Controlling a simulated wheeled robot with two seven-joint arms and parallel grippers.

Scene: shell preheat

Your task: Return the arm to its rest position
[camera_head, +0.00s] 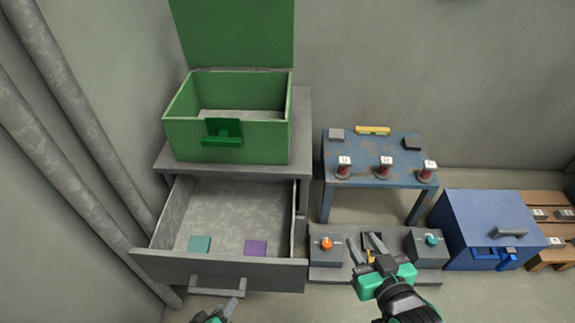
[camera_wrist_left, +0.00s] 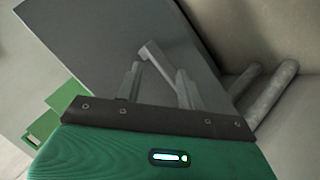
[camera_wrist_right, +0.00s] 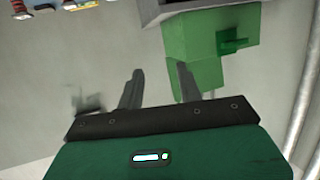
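My left gripper (camera_head: 232,308) is at the bottom edge of the head view, just below the handle (camera_head: 216,286) of the open grey drawer (camera_head: 160,265). In the left wrist view its fingers (camera_wrist_left: 158,88) are apart and empty, with the grey handle (camera_wrist_left: 155,60) showing beyond them. I cannot tell whether they touch it. My right gripper (camera_head: 366,248) is in front of the grey control panel, between its two knobs. In the right wrist view its fingers (camera_wrist_right: 158,90) are apart with nothing between them.
A green box (camera_head: 185,140) with its lid up stands on the grey cabinet. The drawer holds a teal block (camera_head: 200,244) and a purple block (camera_head: 256,247). A blue table (camera_head: 350,182) with several red-and-white pieces and a blue chest (camera_head: 495,215) stand right.

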